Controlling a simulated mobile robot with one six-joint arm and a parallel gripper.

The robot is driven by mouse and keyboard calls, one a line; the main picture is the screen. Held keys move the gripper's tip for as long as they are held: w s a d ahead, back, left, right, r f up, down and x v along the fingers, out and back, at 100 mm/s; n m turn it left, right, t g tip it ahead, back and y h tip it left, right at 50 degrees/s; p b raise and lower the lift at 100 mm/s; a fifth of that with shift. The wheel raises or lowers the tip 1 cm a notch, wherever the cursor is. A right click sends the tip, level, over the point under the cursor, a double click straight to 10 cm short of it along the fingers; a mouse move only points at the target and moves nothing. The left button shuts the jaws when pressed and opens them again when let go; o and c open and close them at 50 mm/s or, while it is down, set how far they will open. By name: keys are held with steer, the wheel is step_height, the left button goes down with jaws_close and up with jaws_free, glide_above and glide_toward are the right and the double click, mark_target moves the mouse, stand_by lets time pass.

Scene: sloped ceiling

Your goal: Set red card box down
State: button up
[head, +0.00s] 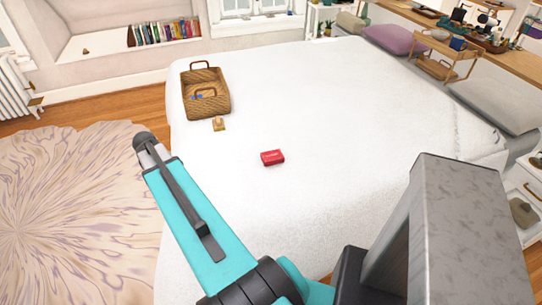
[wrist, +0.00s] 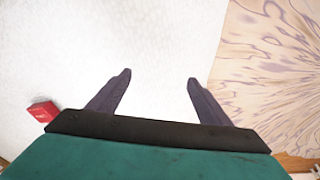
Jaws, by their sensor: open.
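The red card box (head: 272,158) lies flat on the white bed (head: 310,110), near the middle of the head view. It also shows at the left edge of the wrist view (wrist: 43,111), partly cut off by my gripper's body. My gripper (wrist: 156,75) is open, with its two dark fingers spread apart and nothing between them. The fingers are over the white bed surface, to one side of the box and apart from it. In the head view my arm reaches over the left edge of the bed, and the fingers cannot be made out there.
A wicker basket (head: 206,104) with a handle stands on the bed at the back left, with a small tan item (head: 218,124) in front. A patterned rug (head: 70,210) lies left of the bed. The bed is clear around and right of the box.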

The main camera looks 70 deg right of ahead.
steer(key=s+d+r+m+g, duration=0.1)
steer(key=s+d+r+m, duration=0.2)
steer(key=s+d, duration=0.4)
steer(key=s+d+r+m, duration=0.4)
steer(key=s+d, duration=0.4)
steer(key=d, duration=0.2)
steer(key=s+d+r+m+g, duration=0.1)
steer(key=s+d+r+m, duration=0.2)
steer(key=s+d+m, duration=0.3)
steer(key=s+d, duration=0.1)
steer(key=d, duration=0.2)
steer(key=shift+s+d+r+g+h, duration=0.15)
steer(key=shift+s+r+g+h, duration=0.15)
steer(key=shift+s+r, duration=0.05)
steer(key=p, duration=0.2)
glide_above(272, 155)
steer(key=w+a, duration=0.2)
steer(key=shift+w+f, duration=0.1)
steer(key=shift+f, duration=3.9)
steer(key=shift+d+f, duration=0.1)
steer(key=shift+p+x, duration=1.35)
steer(key=shift+x, duration=0.9)
steer(key=shift+d+f, duration=0.1)
steer(key=shift+f, duration=0.1)
